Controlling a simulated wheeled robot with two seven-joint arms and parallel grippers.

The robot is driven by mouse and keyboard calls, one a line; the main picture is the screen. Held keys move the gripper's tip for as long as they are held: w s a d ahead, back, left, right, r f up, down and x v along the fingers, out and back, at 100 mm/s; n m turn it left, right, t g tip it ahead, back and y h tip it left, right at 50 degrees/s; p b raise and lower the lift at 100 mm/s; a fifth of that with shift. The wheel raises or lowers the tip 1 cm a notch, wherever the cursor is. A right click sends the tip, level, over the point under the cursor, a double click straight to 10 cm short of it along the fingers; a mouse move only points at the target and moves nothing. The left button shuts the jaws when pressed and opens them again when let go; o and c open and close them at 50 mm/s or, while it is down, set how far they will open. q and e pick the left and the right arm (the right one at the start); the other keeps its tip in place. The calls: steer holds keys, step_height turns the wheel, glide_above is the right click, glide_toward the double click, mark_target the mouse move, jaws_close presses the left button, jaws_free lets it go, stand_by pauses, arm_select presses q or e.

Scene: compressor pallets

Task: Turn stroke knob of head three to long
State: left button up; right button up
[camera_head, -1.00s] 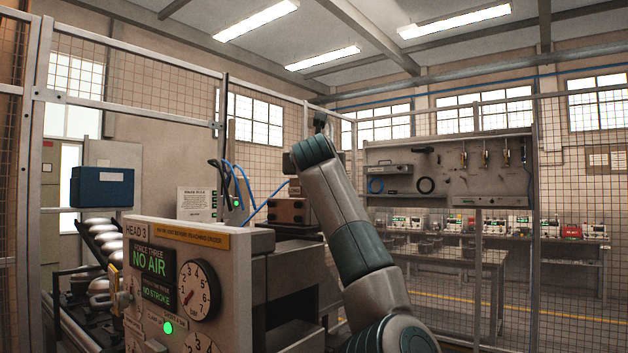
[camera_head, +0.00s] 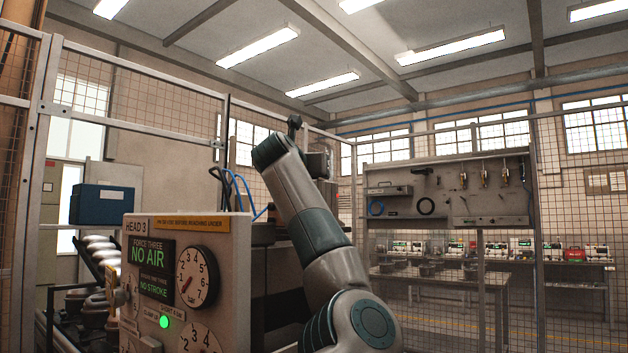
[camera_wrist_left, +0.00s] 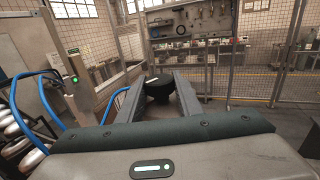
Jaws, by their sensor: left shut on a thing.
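The head 3 panel (camera_head: 235,235) stands at the lower left of the head view. Its display (camera_head: 153,268) reads NO AIR and NO STROKE, with a pressure dial (camera_head: 197,277) beside it and a lit green lamp (camera_head: 164,321) below. In the left wrist view my left gripper (camera_wrist_left: 159,80) is shut on a dark round knob-like piece (camera_wrist_left: 158,90), which sits between the fingertips. I cannot tell which setting it has, and no stroke label for it is readable. One of my arms hides the area behind the panel in the head view. My right gripper is not in view.
Blue hoses (camera_wrist_left: 48,95) run close on the left of the gripper. A wire mesh fence (camera_head: 430,190) stands behind, with a workbench (camera_head: 440,270) beyond it. A blue box (camera_head: 101,205) is at the left. Pale rounded parts (camera_head: 98,250) stand beside the panel.

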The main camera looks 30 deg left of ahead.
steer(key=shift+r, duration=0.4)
arm_select(q)
steer(key=o, duration=1)
steer(key=shift+o, duration=0.2)
steer(key=shift+s, duration=0.15)
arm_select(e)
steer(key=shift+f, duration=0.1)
